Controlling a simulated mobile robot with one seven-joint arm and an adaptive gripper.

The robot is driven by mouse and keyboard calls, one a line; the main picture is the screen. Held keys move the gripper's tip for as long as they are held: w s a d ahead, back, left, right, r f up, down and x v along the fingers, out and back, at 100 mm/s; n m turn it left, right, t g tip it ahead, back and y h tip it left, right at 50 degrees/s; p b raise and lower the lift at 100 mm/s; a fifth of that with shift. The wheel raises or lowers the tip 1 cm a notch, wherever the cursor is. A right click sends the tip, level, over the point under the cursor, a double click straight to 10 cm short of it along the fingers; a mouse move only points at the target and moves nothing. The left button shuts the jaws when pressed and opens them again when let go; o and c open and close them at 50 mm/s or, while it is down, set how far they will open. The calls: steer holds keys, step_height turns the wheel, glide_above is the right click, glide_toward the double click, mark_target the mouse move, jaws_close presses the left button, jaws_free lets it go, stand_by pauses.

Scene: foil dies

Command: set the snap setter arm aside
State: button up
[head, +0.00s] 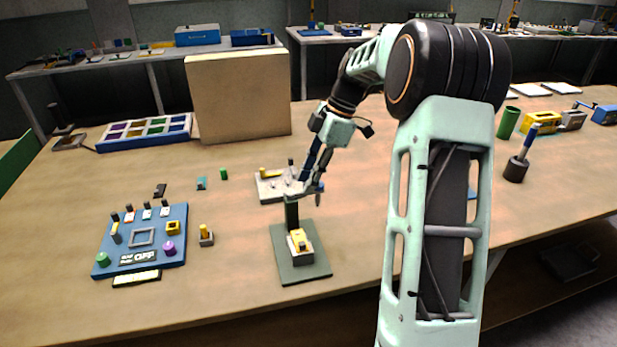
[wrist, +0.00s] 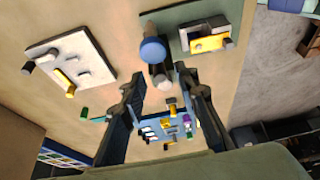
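The snap setter stands on the bench in the head view, with a dark green base plate (head: 308,273), an upright post (head: 291,212) and a grey and yellow block on the plate. Its arm has a blue ball knob (head: 320,187) near the post's top. In the wrist view the blue knob (wrist: 153,50) and a grey cylindrical end (wrist: 163,80) lie just ahead of my fingertips. My gripper (wrist: 158,80) is open, its fingers apart on either side of that grey end. In the head view my gripper (head: 310,190) is low over the post; contact cannot be told.
A pale plate with pegs and a yellow handle (head: 270,190) lies just behind the setter. A blue panel (head: 117,238) is at left, with a yellow-topped block (head: 206,235) beside it. A beige box (head: 240,95) stands behind. The front bench right of the setter looks clear.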

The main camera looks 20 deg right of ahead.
steer(key=v, duration=1.2)
